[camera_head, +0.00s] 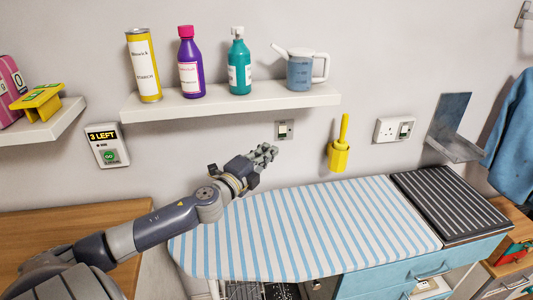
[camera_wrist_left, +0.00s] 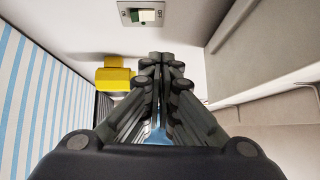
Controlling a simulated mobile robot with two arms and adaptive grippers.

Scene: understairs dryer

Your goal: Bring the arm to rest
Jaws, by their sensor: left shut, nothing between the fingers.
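My left arm (camera_head: 150,228) comes in from the lower left in the head view and reaches over the near left end of the ironing board. Its gripper (camera_head: 268,152) is shut and empty, in front of the wall just left of and below a wall switch (camera_head: 284,130). In the left wrist view the fingers (camera_wrist_left: 162,62) are together with nothing between them, and the switch (camera_wrist_left: 143,14) shows beyond them. My right gripper is not in view.
The striped ironing board (camera_head: 310,228) lies below the gripper. A shelf (camera_head: 230,101) with bottles and a watering can is above. A yellow holder (camera_head: 338,157) hangs to the right. A wooden surface (camera_head: 75,230) is at the left. A blue bracket (camera_head: 450,128) is at the right.

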